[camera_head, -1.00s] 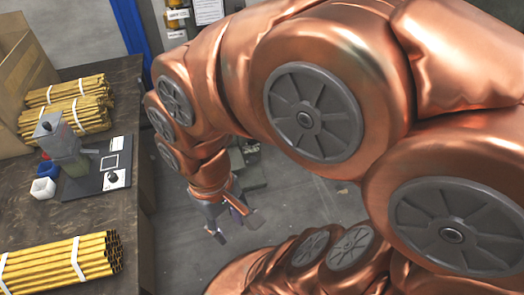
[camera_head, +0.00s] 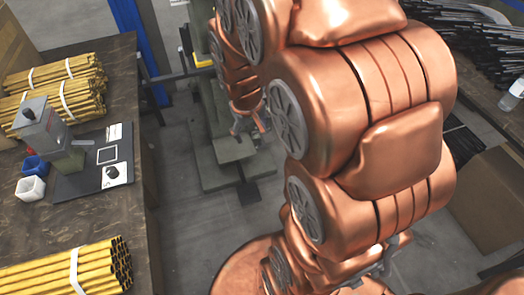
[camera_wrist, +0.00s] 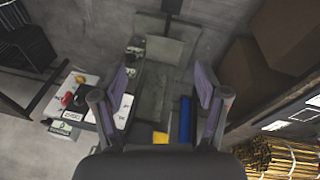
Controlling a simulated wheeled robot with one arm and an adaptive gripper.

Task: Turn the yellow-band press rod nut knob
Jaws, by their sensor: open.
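A tall grey-green floor press (camera_head: 210,125) stands behind the bench, partly hidden by my arm. A small yellow patch shows on it (camera_head: 203,60), but I cannot tell if this is its band. In the wrist view, its grey-green body (camera_wrist: 155,85) lies between and beyond my fingers, with a yellow piece (camera_wrist: 160,138) low in the middle. I cannot make out the rod nut knob clearly in either view. My gripper (camera_head: 247,122) is open and empty in front of the press; its two spread fingers also show in the wrist view (camera_wrist: 162,85).
A bench (camera_head: 60,215) at left holds a small grey press (camera_head: 45,130), blue and white cups and bundles of yellow rods (camera_head: 65,270). A cardboard box (camera_head: 490,195) stands at right. Grey floor (camera_head: 205,240) lies clear between bench and arm.

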